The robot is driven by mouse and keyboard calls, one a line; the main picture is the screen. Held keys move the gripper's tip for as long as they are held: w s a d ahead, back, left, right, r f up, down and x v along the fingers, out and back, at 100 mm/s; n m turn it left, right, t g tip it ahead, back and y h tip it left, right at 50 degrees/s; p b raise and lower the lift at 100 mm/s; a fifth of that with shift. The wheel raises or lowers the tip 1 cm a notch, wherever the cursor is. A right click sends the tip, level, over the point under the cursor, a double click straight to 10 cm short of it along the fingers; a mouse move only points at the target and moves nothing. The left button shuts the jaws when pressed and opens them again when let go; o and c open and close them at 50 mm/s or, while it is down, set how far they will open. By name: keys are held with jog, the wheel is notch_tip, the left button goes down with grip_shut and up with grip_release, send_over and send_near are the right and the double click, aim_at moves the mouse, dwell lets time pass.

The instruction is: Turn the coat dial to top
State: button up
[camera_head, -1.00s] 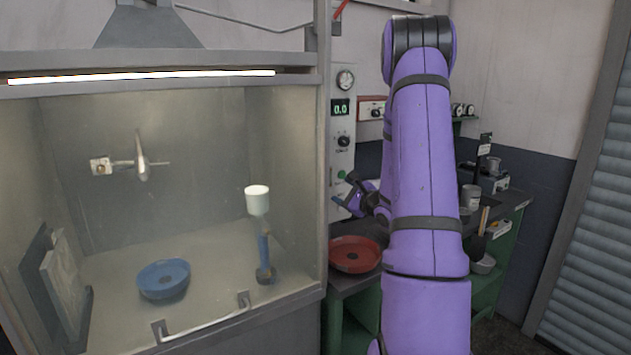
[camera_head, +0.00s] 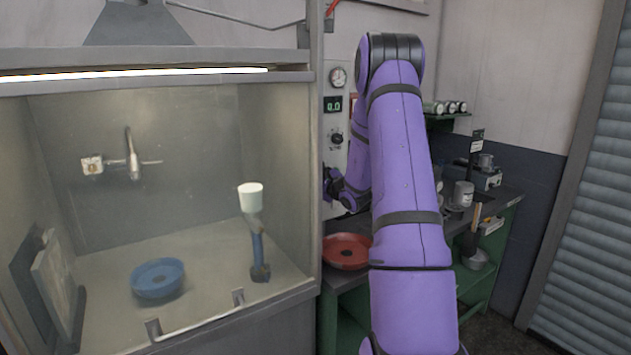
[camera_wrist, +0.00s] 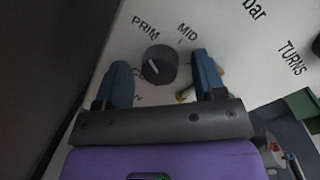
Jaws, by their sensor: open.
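The coat dial is a dark round knob (camera_wrist: 158,64) on a pale panel, seen in the wrist view. Its white pointer mark slants up-left, toward the printed word PRIM; MID is printed up-right. Lettering below is partly hidden by the left finger. My gripper (camera_wrist: 162,63) is open, with one blue finger on each side of the knob in the picture; I cannot tell if either touches it. In the head view a dark knob (camera_head: 336,138) shows on the panel under a green display, and my gripper (camera_head: 333,184) is beside the panel, below that knob.
The panel (camera_head: 328,160) also carries a round gauge (camera_head: 338,77). A red pan (camera_head: 346,251) sits on the bench below my gripper. Cans and tools crowd the bench at right.

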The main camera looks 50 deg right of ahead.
jog(key=c, duration=0.9)
jog(key=m+h, duration=0.1)
jog(key=m, duration=0.7)
jog(key=m+h, duration=0.1)
jog(key=m, duration=0.8)
jog(key=m+h, duration=0.1)
jog(key=m, duration=0.8)
jog(key=shift+a+f+t, duration=0.1)
jog(key=shift+f+t, duration=0.2)
